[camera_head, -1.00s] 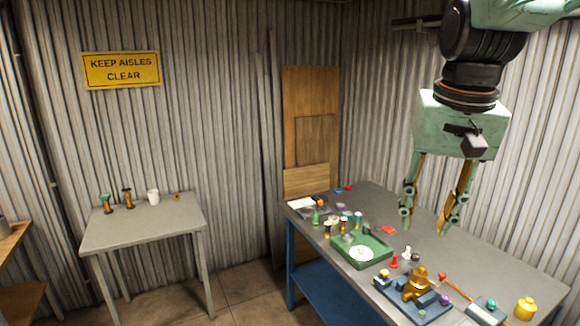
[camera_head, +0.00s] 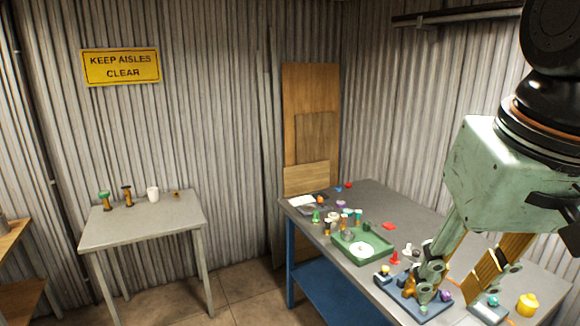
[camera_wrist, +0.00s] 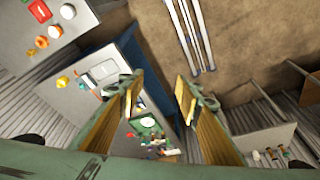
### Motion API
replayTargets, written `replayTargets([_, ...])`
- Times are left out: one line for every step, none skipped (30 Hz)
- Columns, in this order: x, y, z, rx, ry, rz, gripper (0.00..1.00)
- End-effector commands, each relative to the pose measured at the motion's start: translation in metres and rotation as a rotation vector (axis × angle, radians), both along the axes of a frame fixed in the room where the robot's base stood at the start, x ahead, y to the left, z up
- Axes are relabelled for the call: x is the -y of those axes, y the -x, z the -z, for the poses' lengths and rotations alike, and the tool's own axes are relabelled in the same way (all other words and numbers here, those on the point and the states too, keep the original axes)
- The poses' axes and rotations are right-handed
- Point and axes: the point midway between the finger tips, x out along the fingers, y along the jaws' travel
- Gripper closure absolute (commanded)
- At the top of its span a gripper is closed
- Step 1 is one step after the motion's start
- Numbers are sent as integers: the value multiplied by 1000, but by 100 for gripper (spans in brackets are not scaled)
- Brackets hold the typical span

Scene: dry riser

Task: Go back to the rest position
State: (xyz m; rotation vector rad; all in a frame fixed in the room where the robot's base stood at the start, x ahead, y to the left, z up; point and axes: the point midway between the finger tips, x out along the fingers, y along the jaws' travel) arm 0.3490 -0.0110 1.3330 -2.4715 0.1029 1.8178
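My gripper (camera_head: 448,288) is at the right of the head view, in front of the grey workbench (camera_head: 372,200). Its two fingers point down and stand apart. It hides part of the bench's near right side. In the wrist view my gripper (camera_wrist: 158,90) is open, with a clear gap and nothing held between the fingertips. Below it show the floor and part of a bench. No marker for the rest position is in view.
On the bench are a green tray (camera_head: 379,253), a blue block base (camera_head: 398,291) partly behind my fingers, a yellow pot (camera_head: 527,305) and several small pieces. A smaller grey table (camera_head: 140,225) stands left, with floor between. A shelf (camera_head: 440,17) is on the wall.

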Motion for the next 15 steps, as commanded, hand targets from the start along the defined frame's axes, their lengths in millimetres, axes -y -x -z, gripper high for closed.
replayTargets([-2,10,4,5,2,-11,68])
replayTargets([-3,15,5,9,3,-18,68])
replayTargets([-4,21,8,11,5,-26,68])
replayTargets([-5,26,10,14,7,-31,68])
replayTargets([-5,31,12,17,8,-37,68])
replayTargets([-6,37,15,20,10,-45,68])
replayTargets([-7,42,17,22,11,-50,68])
replayTargets([-7,46,19,24,12,-56,68])
replayTargets([-8,52,21,27,14,-64,68])
replayTargets([-9,56,23,30,15,-69,68])
replayTargets([-9,59,25,31,15,-73,68])
replayTargets([-9,63,27,33,17,-78,68])
replayTargets([-10,66,28,35,18,-82,68])
replayTargets([-10,69,29,36,19,-85,68])
replayTargets([-10,71,31,38,19,-88,68])
